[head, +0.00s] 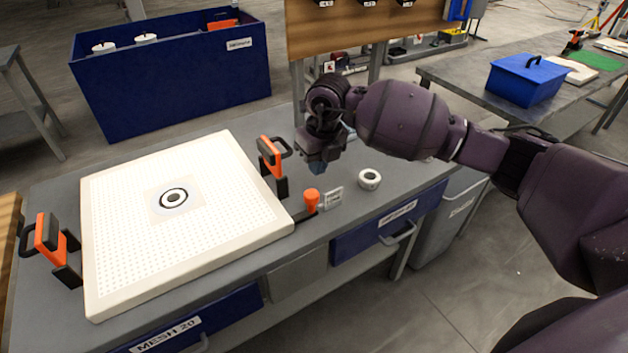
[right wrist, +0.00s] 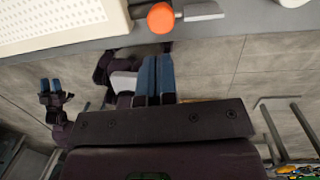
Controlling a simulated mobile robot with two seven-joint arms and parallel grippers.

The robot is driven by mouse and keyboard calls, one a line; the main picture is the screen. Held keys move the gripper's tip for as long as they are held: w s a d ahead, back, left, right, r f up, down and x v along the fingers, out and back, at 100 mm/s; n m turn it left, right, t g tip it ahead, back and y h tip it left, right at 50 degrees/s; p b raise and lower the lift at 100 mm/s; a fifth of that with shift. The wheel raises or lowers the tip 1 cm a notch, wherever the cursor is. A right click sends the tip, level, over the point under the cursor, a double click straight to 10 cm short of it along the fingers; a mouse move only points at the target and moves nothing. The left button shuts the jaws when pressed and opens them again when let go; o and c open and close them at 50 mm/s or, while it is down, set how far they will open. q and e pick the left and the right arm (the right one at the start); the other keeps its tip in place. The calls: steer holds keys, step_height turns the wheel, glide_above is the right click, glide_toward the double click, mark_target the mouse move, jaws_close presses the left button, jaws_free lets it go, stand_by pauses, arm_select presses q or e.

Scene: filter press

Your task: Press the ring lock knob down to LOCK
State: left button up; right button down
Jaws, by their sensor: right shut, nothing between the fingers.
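The orange ring lock knob (head: 312,197) stands upright on a dark bracket at the right corner of the white perforated plate (head: 109,286). A small label plate (head: 333,198) stands beside it; its text is too small to read. My right gripper (head: 318,167) is shut and empty, above and behind the knob in the head view, and apart from it. In the right wrist view the knob (right wrist: 160,18) is at the top, beyond the shut blue fingertips (right wrist: 155,78). My left gripper (right wrist: 50,88) shows small at the left there; its opening is unclear.
Orange clamps (head: 271,157) and (head: 48,236) stand at the plate's sides. A white ring (head: 369,179) sits right of the knob on the grey bench (head: 345,230). A blue bin (head: 180,85) stands behind.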

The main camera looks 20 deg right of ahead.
step_height(320, 180, up, 6)
steer(key=d, duration=0.1)
steer(key=shift+r, duration=0.15)
steer(key=shift+s, duration=0.1)
stand_by(0.4)
